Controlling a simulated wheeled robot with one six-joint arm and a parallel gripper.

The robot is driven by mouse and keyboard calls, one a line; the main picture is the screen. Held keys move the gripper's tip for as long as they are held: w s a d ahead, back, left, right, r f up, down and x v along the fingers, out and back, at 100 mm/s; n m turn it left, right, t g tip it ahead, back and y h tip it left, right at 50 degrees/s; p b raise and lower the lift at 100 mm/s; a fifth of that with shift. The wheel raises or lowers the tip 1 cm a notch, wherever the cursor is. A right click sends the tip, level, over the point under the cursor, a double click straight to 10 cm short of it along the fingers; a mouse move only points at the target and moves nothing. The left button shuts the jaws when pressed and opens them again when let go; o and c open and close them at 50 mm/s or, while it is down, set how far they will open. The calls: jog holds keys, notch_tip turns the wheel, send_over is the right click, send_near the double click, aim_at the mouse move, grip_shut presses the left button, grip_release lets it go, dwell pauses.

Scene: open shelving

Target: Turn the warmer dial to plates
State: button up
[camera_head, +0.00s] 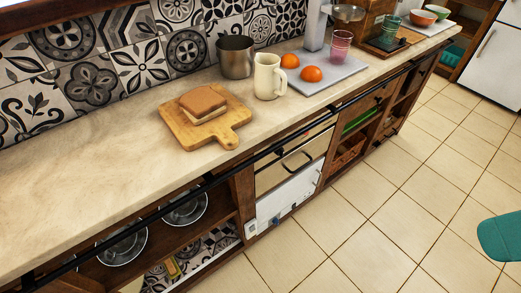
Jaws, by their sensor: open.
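A built-in unit that looks like the warmer (290,195) sits under the counter near the middle, with a white lower front. Above it is a metallic drawer front with a dark handle (298,161). Along the lower edge of the white front are a small pale knob-like part (250,229) and a small blue part (277,221). They are too small to tell which is the dial, where it points, or any markings. My gripper is not in view.
The counter (70,195) holds a board (170,121) with a sandwich, a cream jug (268,76), a metal pot (235,57) and a tray (336,74) with oranges. A dark rail (215,182) runs along the counter front. A teal object (500,238) is at right. Tiled floor (400,190) is clear.

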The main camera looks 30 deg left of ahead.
jog(key=w+a+f+n+y+b, duration=0.45)
jog(key=a+f+b, duration=0.35)
jog(key=f, duration=0.2)
jog(key=w+a+f+n+y+b, duration=0.35)
jog(key=w+a+f+b, duration=0.3)
jog(key=f+b, duration=0.3)
jog(key=t+y+b, duration=0.5)
jog(key=t+b, duration=0.1)
jog(key=b, duration=0.6)
send_near(280, 152)
jog(key=p+x, duration=0.1)
jog(key=x, duration=0.7)
jog(key=shift+w+a+n+p, duration=0.25)
jog(key=shift+w+n+p, duration=0.1)
jog(key=shift+n, duration=0.05)
jog(key=shift+f, duration=0.15)
jog(key=shift+c, duration=0.3)
jog(key=c, duration=0.9)
